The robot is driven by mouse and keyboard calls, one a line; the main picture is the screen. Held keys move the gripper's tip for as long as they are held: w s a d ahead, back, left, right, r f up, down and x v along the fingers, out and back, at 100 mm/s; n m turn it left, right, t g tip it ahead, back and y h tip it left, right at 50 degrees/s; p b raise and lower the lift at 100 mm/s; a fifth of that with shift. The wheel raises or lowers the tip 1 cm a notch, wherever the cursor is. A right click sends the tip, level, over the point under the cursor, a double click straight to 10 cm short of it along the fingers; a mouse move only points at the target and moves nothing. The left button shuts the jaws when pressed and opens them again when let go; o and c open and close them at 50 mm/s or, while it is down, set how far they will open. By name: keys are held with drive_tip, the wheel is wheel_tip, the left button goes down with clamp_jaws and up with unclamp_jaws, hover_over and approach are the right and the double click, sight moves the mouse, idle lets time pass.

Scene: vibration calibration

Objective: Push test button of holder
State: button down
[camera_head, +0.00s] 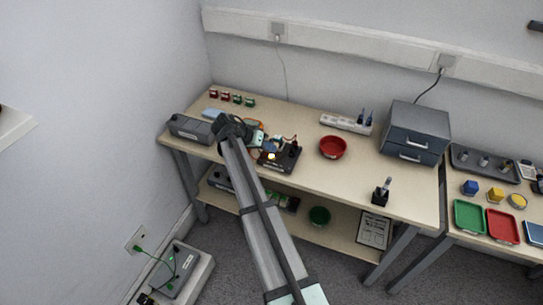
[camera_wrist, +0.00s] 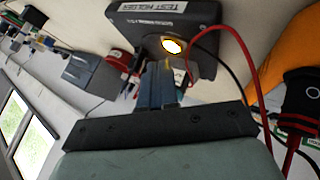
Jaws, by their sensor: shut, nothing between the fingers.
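The test holder (camera_wrist: 142,18) is a dark box with a "TEST HOLDER" label, in the upper middle of the wrist view. Its round button (camera_wrist: 173,47) glows yellow-white. In the head view the holder (camera_head: 290,161) sits on the workbench, left of the red bowl, with the glowing button (camera_head: 271,156) on it. My gripper (camera_wrist: 160,68) is shut and empty. Its fingertips appear just short of the button in the wrist view; I cannot tell whether they touch the holder. In the head view my arm hides part of the area left of the holder.
Red and black cables (camera_wrist: 236,50) run beside the holder. A red bowl (camera_head: 333,147), a power strip (camera_head: 346,124), a drawer unit (camera_head: 414,132) and a small black stand (camera_head: 380,196) are on the bench (camera_head: 345,180). A grey device (camera_head: 189,129) is at its left end.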

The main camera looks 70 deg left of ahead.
sight(269, 156)
drive_tip(key=shift+r, duration=2.75)
